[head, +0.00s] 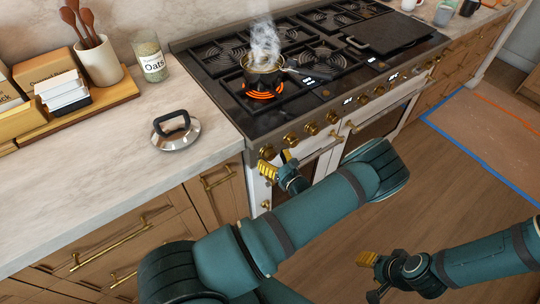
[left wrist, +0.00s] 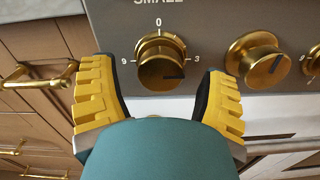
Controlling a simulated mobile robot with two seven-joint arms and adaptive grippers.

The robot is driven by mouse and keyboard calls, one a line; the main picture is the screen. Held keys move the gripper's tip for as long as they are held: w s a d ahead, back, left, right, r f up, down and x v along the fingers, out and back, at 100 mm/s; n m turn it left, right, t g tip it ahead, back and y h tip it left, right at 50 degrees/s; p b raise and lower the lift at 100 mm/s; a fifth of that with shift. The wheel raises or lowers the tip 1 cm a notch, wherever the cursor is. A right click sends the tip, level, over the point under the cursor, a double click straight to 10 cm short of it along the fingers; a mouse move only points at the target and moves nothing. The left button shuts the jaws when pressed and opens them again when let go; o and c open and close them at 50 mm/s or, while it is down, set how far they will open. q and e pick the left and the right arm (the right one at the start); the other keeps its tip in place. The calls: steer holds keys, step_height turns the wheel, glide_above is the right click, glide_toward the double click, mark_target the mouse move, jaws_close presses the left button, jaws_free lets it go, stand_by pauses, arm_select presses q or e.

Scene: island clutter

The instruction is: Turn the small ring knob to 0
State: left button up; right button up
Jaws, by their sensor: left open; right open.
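The small ring knob (left wrist: 161,62) is brass, under the label SMALL on the stove's front panel. Its dark pointer line points right, close to the 3; the 0 is above it and the 9 at its left. In the head view it appears to be the leftmost knob (head: 267,152). My left gripper (left wrist: 155,72) is open, with one yellow finger on each side of the knob and a gap on both sides. It also shows in the head view (head: 277,164), just in front of the panel. My right gripper (head: 369,275) is open and empty, low over the floor.
A second brass knob (left wrist: 257,60) sits close to the right finger. A steaming pot (head: 263,72) stands on a glowing orange burner (head: 263,96). A pot lid (head: 176,134) and an oats jar (head: 150,60) stand on the counter. Brass handles (left wrist: 38,76) project at left.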

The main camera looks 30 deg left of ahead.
arm_select(q)
steer(key=shift+x, duration=0.75)
steer(key=shift+c, duration=0.2)
steer(key=c, duration=1.2)
steer(key=shift+o, duration=0.2)
steer(key=shift+n, duration=0.3)
